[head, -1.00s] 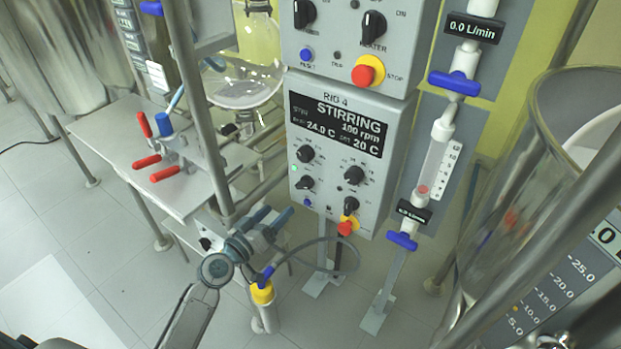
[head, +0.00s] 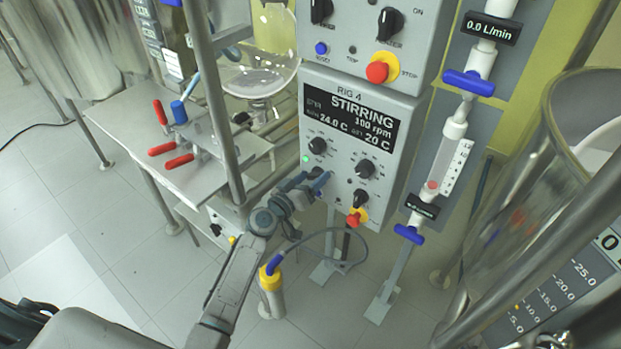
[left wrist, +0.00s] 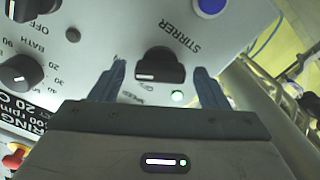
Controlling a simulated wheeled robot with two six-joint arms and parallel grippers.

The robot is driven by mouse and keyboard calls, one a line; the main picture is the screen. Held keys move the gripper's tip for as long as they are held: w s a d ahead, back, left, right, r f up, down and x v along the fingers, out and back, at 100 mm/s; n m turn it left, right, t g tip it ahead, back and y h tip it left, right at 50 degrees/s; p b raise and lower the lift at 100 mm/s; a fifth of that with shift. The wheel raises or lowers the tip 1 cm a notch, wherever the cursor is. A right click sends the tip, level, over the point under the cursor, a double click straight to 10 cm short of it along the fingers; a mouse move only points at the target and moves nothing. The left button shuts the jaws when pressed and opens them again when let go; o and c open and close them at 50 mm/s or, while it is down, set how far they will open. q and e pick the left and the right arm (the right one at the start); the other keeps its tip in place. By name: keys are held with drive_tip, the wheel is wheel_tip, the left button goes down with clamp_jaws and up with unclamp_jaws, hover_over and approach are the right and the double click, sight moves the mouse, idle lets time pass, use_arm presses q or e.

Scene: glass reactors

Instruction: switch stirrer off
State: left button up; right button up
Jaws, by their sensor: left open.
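The grey RIG 4 control box (head: 395,150) has a dark display (head: 350,122) reading STIRRING, 100 rpm, 24.0 C and 20 C. In the left wrist view, which shows the panel upside down, the black stirrer knob (left wrist: 160,66) sits by the STIRRER label. A green lamp (left wrist: 178,96) glows beside it; it also shows in the head view (head: 305,158). My left gripper (head: 316,179) is open at the lower left of the panel and largely hides that knob in the head view. Its fingers (left wrist: 160,74) stand either side of the knob, with visible gaps. My right gripper is not in view.
A blue button (left wrist: 211,7) is near the stirrer knob. A metal post (head: 213,100) stands left; blue-handled flow valves (head: 409,234) stand right.

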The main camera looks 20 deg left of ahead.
use_arm(q)
drive_tip(key=c, duration=1)
